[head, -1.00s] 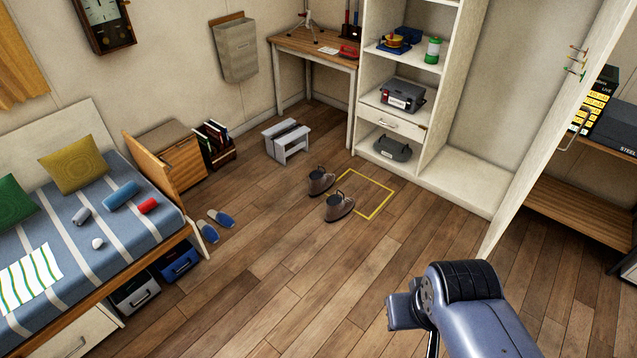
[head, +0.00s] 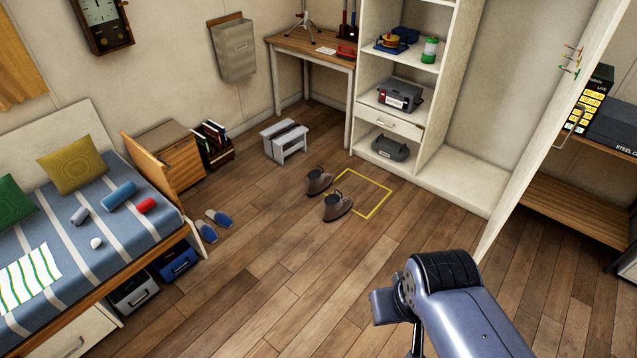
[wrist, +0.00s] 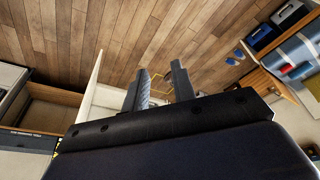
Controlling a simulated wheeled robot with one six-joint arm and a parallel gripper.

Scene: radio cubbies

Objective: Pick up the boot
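Two dark brown boots stand on the wooden floor in the head view. One boot (head: 319,180) is farther back, and the other boot (head: 338,206) is nearer, beside a yellow outlined square (head: 374,208). My gripper (wrist: 160,78) shows in the wrist view with its two fingers apart and nothing held between them. Part of the yellow outline shows beyond the fingers there, but I cannot make out the boots clearly. In the head view my arm is at the lower right, well apart from the boots, and the fingers are not clearly visible.
A bed (head: 95,240) is on the left, with blue slippers (head: 213,226) beside it. A grey step stool (head: 285,141) stands behind the boots. Open white shelving (head: 460,180) and its door are at the right. The floor in front of the boots is clear.

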